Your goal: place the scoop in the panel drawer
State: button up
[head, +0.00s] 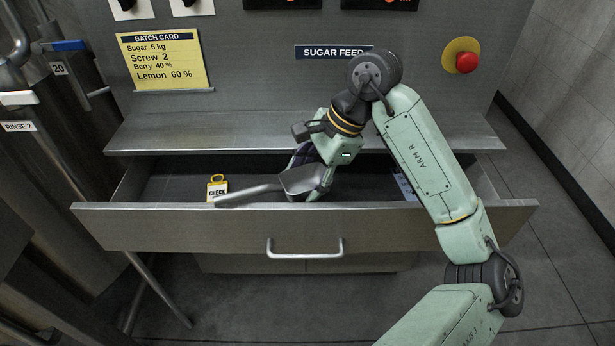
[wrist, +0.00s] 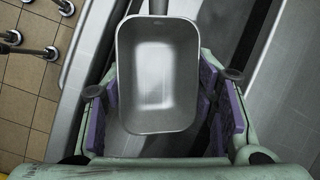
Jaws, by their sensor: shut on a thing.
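The grey metal scoop (head: 303,181) is in my gripper (head: 314,172), over the open panel drawer (head: 180,228). Its handle points left, along the inner side of the drawer's front edge. In the wrist view the scoop's bowl (wrist: 158,75) faces the camera and looks empty. The purple-padded fingers of my gripper (wrist: 165,115) stand on either side of the bowl. Their contact points are partly hidden behind it. I cannot tell whether the scoop touches the drawer floor or hangs above it.
A steel ledge (head: 200,133) overhangs the drawer's back. A red stop button (head: 466,62) is on the panel at right.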

jog(key=shift+f+b, duration=0.35)
jog(key=shift+b, duration=0.15)
jog(key=o, duration=1)
jog(key=shift+r, duration=0.1)
jog(key=shift+r+p, duration=0.6)
jog(key=shift+p, duration=0.45)
jog(key=shift+d+r+b, duration=0.2)
jog(key=shift+d+b, duration=0.05)
jog(key=shift+b, duration=0.25)
jog(key=b+v, duration=0.2)
jog(key=v, duration=0.9)
jog(key=shift+r, duration=0.1)
